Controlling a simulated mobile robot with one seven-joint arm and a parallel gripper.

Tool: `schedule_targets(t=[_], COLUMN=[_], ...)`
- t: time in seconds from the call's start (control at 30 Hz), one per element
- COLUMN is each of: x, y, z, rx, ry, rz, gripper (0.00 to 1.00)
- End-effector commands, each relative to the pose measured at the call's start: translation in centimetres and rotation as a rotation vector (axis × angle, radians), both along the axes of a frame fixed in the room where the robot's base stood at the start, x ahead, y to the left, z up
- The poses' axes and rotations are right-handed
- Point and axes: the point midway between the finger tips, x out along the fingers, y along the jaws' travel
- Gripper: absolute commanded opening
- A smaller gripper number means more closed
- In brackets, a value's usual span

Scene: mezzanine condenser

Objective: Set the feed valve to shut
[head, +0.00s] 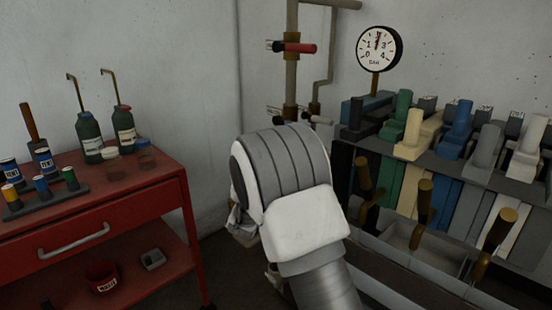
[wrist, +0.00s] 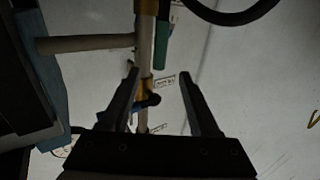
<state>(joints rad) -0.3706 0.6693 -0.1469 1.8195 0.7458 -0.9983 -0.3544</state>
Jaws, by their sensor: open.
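In the wrist view my gripper (wrist: 159,73) is open. A vertical pipe (wrist: 145,55) passes behind the gap between its fingers, and nothing is held. A green lever (wrist: 161,45) hangs along the pipe beyond the fingertips. A brass fitting (wrist: 144,88) with a dark round end sits lower on the pipe, beside a small label plate (wrist: 165,82) too small to read. In the head view a valve with a red handle (head: 300,48) crosses the upright pipe (head: 291,75); another handle (head: 318,119) is lower. I cannot tell which is the feed valve. My arm hides my gripper in the head view.
A red cart (head: 100,215) with bottles and small cans stands left. A round gauge (head: 378,48) rises at the right above a rack of coloured blocks (head: 445,160). Wooden-handled tools (head: 424,205) stand in front of the rack. A dark hose (wrist: 235,17) curves at the wrist view's top.

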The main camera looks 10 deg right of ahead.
Motion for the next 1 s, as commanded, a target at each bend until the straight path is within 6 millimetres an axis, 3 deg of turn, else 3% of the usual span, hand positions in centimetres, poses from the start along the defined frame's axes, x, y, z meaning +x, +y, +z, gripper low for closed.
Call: schedule_targets(t=[0.2,0.6,1.0], x=[3.8,9.4,11.7], y=[-1.5,-3.5,-4.3], z=[-0.2,-0.1,0.0], rx=[0.001,0.0,0.0], ry=[-0.001,0.0,0.001], rz=[-0.001,0.0,0.001], gripper=[0.62,0.62,0.62])
